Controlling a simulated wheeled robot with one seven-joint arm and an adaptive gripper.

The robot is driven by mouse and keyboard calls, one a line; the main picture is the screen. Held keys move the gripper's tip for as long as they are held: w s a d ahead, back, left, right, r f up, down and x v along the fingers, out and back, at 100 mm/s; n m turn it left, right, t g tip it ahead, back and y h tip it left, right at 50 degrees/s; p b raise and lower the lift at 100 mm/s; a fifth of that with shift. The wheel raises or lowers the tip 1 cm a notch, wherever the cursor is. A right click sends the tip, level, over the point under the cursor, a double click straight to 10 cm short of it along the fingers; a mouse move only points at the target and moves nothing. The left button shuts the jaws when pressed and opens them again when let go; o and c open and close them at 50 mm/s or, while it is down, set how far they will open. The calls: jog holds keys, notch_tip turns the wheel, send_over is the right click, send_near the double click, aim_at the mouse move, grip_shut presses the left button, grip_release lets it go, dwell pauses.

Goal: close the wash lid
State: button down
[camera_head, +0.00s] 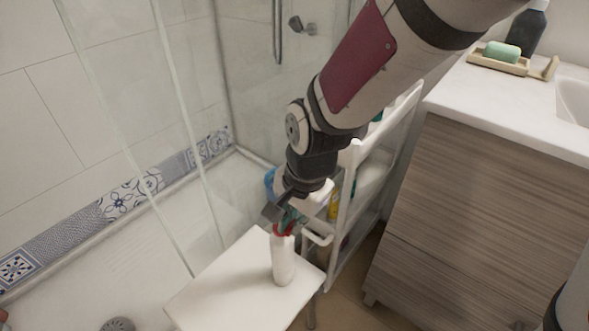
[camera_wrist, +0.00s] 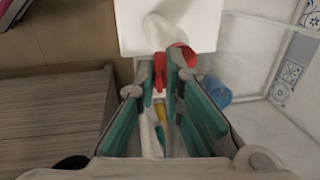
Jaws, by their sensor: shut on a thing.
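The white wash bottle (camera_head: 283,262) stands upright on the white stool top (camera_head: 215,290). Its red lid (camera_head: 276,231) is at the top, partly hidden by my gripper. The wrist view shows the bottle (camera_wrist: 172,30) beyond my fingertips and the red lid (camera_wrist: 158,72) at and between them. My gripper (camera_wrist: 167,68) points down at the bottle's top, with its fingers close together on the red lid. In the head view my gripper (camera_head: 283,220) hides much of the lid, so I cannot tell how far the lid is open.
A white shelf cart (camera_head: 343,215) with bottles stands close behind the stool. A blue item (camera_wrist: 217,92) is beside it. A wooden vanity (camera_head: 480,215) with a green soap (camera_head: 502,51) is at the right. Glass shower panels (camera_head: 180,110) rise at the left.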

jog(key=shift+r+p, duration=0.1)
jog(key=shift+p, duration=0.25)
jog(key=p, duration=0.1)
jog(key=g+h+p, duration=0.1)
jog(key=shift+w+a+r+p, duration=0.15)
jog(key=shift+a+p, duration=0.15)
jog(key=shift+p, duration=0.1)
jog(key=p, duration=0.1)
jog(key=g+h+p, duration=0.1)
jog(key=h+p, duration=0.1)
jog(key=shift+w+a+g, duration=0.25)
jog(key=shift+a+g, duration=0.05)
jog(key=h+p, duration=0.1)
jog(key=g+h+p, duration=0.1)
jog(key=p, duration=0.1)
jog(key=shift+w+a+g, duration=0.3)
jog(key=shift+a, duration=0.05)
jog(key=shift+w+a+f+g+h+p, duration=0.2)
jog(key=shift+g+h+p, duration=0.2)
jog(key=shift+h, duration=0.2)
jog(key=shift+w+a+f+g+h+p, duration=0.1)
jog(key=shift+f+g+h+p, duration=0.15)
jog(key=shift+g+h, duration=0.25)
jog(key=c, duration=1.7)
grip_release()
